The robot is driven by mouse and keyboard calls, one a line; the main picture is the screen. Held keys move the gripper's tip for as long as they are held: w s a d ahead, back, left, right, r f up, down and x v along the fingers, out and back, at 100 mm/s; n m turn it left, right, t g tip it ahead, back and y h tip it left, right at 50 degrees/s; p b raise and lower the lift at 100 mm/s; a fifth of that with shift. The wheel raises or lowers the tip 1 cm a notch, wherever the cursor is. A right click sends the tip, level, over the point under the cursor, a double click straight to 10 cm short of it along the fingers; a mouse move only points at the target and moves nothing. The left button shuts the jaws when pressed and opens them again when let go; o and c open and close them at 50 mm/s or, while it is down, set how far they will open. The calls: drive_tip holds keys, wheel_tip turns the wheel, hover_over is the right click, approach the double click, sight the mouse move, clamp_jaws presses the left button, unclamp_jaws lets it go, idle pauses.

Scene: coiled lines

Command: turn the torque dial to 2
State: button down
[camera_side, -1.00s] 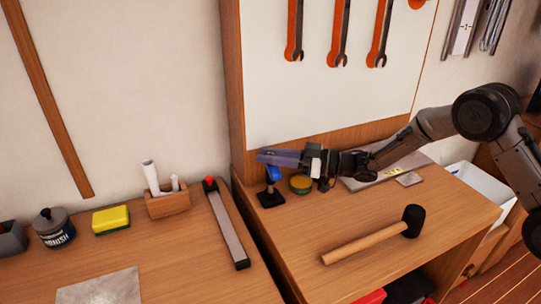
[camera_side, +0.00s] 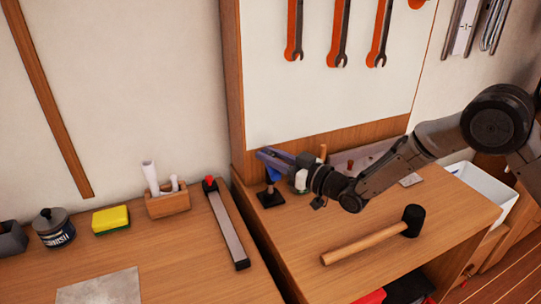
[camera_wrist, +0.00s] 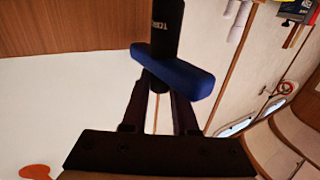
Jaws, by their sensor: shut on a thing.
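The torque dial is a blue bar-shaped knob (camera_wrist: 180,75) on a black post with white lettering (camera_wrist: 160,27), only partly readable. In the side view, the blue part (camera_side: 271,174) stands above a square black base (camera_side: 271,198) at the left of the raised bench. In the wrist view, the two fingers (camera_wrist: 160,95) are shut on the blue knob. No dial numbers or pointer can be made out.
A black-headed mallet (camera_side: 375,238) lies at the front of the bench. A grey tray (camera_side: 365,155) lies behind my arm. On the lower bench left are a long bar tool (camera_side: 227,228), a wooden holder (camera_side: 168,202) and a yellow sponge (camera_side: 111,219). Wrenches hang above.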

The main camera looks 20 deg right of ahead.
idle(0.4)
drive_tip(key=c, duration=0.7)
unclamp_jaws()
drive_tip(key=v, duration=1.3)
drive_tip(key=shift+s, duration=0.5)
